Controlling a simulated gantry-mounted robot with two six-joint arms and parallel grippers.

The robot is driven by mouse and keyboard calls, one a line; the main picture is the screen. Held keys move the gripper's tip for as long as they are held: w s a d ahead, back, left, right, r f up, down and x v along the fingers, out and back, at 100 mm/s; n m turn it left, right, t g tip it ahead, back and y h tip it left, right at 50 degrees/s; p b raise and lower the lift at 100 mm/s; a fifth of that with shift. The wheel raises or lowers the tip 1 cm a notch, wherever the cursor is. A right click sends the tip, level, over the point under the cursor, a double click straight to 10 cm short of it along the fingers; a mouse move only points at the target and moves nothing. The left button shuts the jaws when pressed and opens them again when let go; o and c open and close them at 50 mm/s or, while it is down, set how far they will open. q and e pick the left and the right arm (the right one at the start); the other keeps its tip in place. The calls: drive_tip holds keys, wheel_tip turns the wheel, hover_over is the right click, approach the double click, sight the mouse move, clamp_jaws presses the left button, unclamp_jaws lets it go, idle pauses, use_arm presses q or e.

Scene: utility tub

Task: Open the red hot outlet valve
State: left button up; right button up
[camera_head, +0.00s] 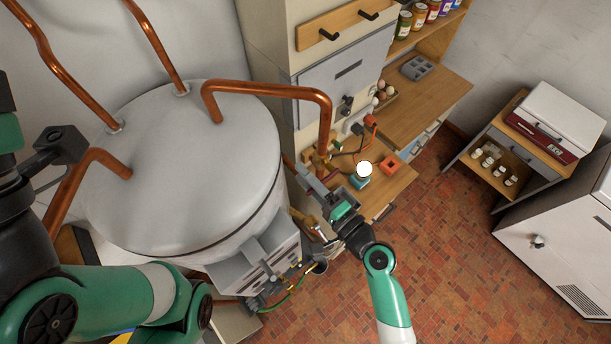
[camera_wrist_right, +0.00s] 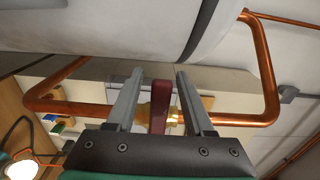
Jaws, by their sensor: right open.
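The red valve handle (camera_wrist_right: 160,105) shows in the right wrist view, upright on a brass valve body (camera_wrist_right: 172,112) on a copper pipe. My right gripper (camera_wrist_right: 160,92) is open, with one finger on each side of the handle. A gap shows on both sides, so it does not grip it. In the head view my right gripper (camera_head: 312,181) reaches in beside the tank among brass fittings (camera_head: 318,163); I cannot pick out the red handle there.
The big grey tank (camera_head: 195,170) with bent copper pipes (camera_head: 270,90) stands left of the right gripper. The tiled floor (camera_head: 460,250) is clear.

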clamp_jaws()
idle(1.3)
